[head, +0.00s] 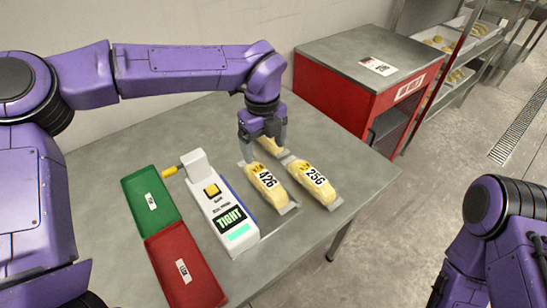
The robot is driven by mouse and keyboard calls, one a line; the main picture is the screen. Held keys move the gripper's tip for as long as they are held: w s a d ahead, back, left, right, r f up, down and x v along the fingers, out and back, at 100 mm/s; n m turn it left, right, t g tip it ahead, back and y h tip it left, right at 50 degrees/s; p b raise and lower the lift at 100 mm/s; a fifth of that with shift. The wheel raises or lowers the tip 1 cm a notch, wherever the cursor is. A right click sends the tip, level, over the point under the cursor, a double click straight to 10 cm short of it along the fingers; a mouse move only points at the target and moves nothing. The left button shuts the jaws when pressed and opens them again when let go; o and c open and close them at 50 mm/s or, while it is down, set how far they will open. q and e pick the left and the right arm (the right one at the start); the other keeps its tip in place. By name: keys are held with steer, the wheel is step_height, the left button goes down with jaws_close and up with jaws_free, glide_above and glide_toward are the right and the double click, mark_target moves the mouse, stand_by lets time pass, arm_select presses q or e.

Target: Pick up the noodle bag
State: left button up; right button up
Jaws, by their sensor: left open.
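Three yellow noodle bags with clear ends lie on the grey table. One noodle bag, marked 426 (266,187), lies in front of my left gripper. Another, marked 256 (314,182), lies to its right. The third noodle bag (272,147) is behind them, partly hidden by my left gripper. My left gripper (263,148) is open and points down over this rear bag, with a finger on either side of it in the picture. I cannot tell whether the fingers touch it. My right arm shows at the lower right, but its gripper is out of view.
A white device (222,205) with a yellow button and a TIGHT sign stands left of the bags. A green tray (150,202) and a red tray (186,268) lie further left. A red cabinet (400,100) stands behind the table (340,150). The table's right side is clear.

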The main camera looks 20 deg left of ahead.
mark_target(265, 174)
arm_select(q)
step_height(265, 174, down, 2)
steer(key=shift+w+d+f+p, duration=0.1)
steer(key=shift+p, duration=0.25)
steer(key=shift+s+f+p, duration=0.5)
steer(key=shift+s+f, duration=0.65)
steer(key=shift+f, duration=0.05)
steer(key=f, duration=0.2)
steer(key=w+f+p, duration=0.1)
steer(key=f, duration=0.2)
steer(key=shift+w+f+p, duration=0.3)
steer(key=shift+w+f, duration=0.05)
steer(key=shift+w, duration=0.05)
steer(key=shift+s+r, duration=0.2)
steer(key=shift+s, duration=0.15)
steer(key=shift+w, duration=0.1)
steer(key=c, duration=1.4)
arm_select(e)
steer(key=r, duration=0.1)
steer(key=s+r, duration=0.1)
steer(key=r, duration=0.1)
steer(key=shift+r, duration=0.15)
